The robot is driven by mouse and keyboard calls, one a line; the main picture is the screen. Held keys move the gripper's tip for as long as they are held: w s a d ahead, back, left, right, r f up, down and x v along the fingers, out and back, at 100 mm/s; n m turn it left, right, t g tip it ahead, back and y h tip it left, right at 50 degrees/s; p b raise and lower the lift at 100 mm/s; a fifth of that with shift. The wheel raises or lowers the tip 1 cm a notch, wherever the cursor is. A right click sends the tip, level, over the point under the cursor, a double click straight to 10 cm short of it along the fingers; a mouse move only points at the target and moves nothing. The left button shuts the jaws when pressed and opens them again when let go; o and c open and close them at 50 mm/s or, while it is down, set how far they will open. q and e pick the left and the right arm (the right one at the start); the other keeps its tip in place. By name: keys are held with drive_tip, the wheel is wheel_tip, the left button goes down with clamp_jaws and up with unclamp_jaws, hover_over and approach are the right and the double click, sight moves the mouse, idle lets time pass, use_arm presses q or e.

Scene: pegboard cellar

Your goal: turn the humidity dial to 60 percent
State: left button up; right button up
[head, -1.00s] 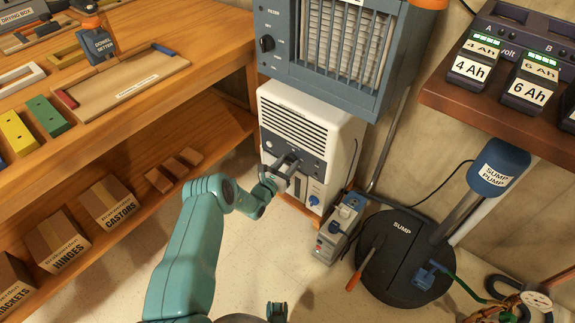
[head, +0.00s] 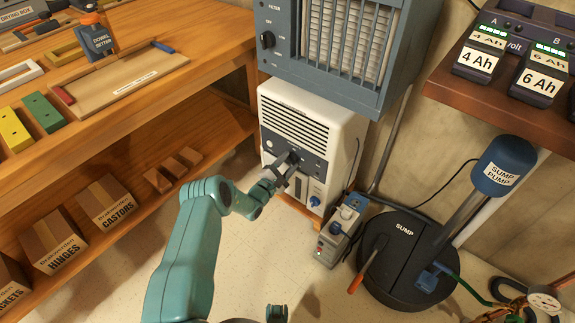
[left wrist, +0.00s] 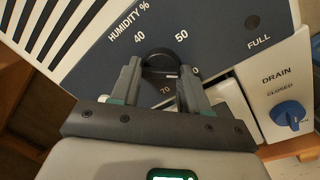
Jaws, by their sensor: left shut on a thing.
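The humidity dial (left wrist: 160,56) is a dark round knob on the grey panel (left wrist: 105,52) of a white dehumidifier (head: 348,135). In the left wrist view the marks 40, 50 and 70 are readable around it; another mark beside the right finger is partly covered. My left gripper (left wrist: 161,82) has one finger on each side of the dial and is shut on it. In the head view the gripper (head: 287,167) is at the panel and covers part of the dial (head: 293,157). I cannot make out where the dial points.
A blue drain knob (left wrist: 289,114) marked closed sits right of the panel. A blue-grey filter unit (head: 325,75) hangs above the dehumidifier. A small grey device (head: 338,235) and the black sump lid (head: 402,265) stand to the right. A wooden workbench (head: 215,65) is left.

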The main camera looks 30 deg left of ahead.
use_arm(q)
drive_tip(key=shift+d+f+m+h, duration=0.15)
drive_tip(key=shift+m+h, duration=0.15)
drive_tip(key=shift+m, duration=0.9)
drive_tip(key=o, duration=1)
drive_tip(key=s+f+p, duration=0.1)
drive_tip(key=s+p, duration=0.4)
drive_tip(key=s, duration=1.1)
drive_tip(key=shift+s+a+f, duration=0.15)
drive_tip(key=shift+a+f, duration=0.05)
drive_tip(key=shift+a, duration=0.25)
